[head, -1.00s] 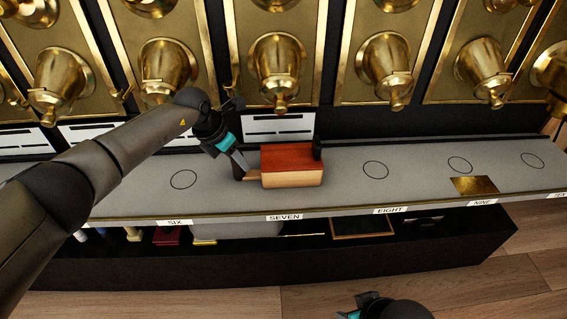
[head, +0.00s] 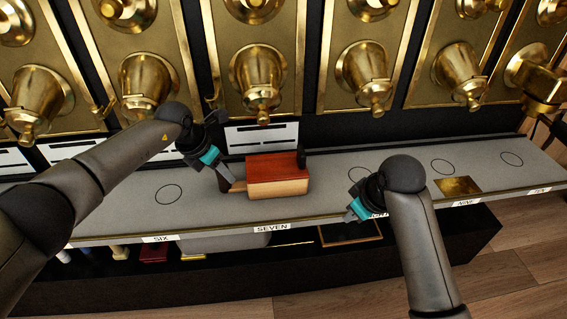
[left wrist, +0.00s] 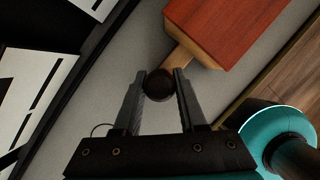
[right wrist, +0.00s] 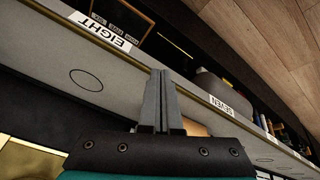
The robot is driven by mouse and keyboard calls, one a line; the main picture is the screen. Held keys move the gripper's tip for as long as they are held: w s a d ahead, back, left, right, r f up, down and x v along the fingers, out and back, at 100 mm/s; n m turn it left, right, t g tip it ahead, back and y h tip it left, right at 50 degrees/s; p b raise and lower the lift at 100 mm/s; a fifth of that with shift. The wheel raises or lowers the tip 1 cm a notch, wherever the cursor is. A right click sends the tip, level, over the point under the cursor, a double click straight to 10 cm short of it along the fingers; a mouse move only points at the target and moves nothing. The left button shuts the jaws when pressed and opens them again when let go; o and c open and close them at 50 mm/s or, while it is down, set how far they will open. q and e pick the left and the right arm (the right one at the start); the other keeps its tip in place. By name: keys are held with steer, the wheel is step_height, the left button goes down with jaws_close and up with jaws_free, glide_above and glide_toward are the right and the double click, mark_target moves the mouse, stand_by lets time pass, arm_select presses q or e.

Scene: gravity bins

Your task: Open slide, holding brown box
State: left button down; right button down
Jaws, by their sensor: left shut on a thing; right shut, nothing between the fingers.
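The brown box (head: 278,178) has a red-brown top and a paler wooden body. It rests on the grey shelf above the SEVEN label, with a dark upright peg (head: 301,157) at its right end. A pale wooden strip sticks out of its left end and carries a dark round knob (left wrist: 159,85). My left gripper (head: 226,181) is shut on this knob, one finger on each side. The box also shows in the left wrist view (left wrist: 228,25). My right gripper (head: 350,216) is shut and empty at the shelf's front edge, right of the box and apart from it.
The grey shelf (head: 330,185) has black ring marks and numbered labels. A gold plate (head: 459,186) lies near NINE. Brass bell-shaped spouts (head: 262,80) hang behind and above. A dark lower shelf (head: 210,272) with several items runs beneath.

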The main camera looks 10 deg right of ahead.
steer(key=w+a+r+y, duration=0.1)
steer(key=w+a+r, duration=0.2)
steer(key=w+r, duration=0.5)
step_height(320, 180, up, 6)
steer(key=m+y, duration=0.2)
steer(key=m, duration=0.5)
glide_above(284, 162)
steer(key=s+d, duration=0.1)
steer(key=s, duration=0.1)
steer(key=shift+w+f, duration=0.2)
steer(key=shift+f, duration=4.15)
steer(key=shift+d, duration=0.1)
steer(key=d, duration=0.9)
steer(key=shift+a, duration=0.1)
steer(key=shift+r, duration=0.1)
